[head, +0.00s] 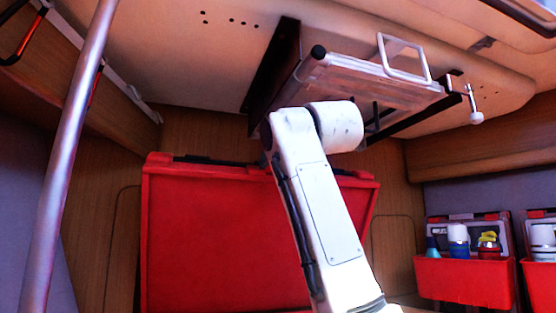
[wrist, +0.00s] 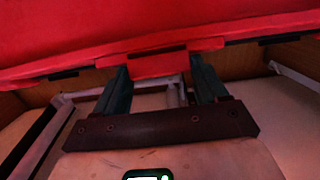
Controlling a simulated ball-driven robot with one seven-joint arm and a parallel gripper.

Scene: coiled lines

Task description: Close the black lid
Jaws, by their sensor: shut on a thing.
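A large red case or panel (head: 220,235) stands upright behind my arm in the head view, with black strips (head: 205,160) along its top edge. I see no clearly black lid; the large lid-like part is red. In the wrist view the red surface (wrist: 90,35) fills the top, and a red tab with a dark slot (wrist: 145,68) sticks out from its edge. My gripper (wrist: 160,75) is shut on this red tab, one dark finger on each side. In the head view my arm hides the gripper.
A metal frame with a white handle (head: 405,75) and a dark bracket (head: 272,75) hang overhead, close to my arm. A silver pole (head: 68,160) stands at left. Red bins with bottles (head: 465,280) are at lower right. Wooden walls enclose the space.

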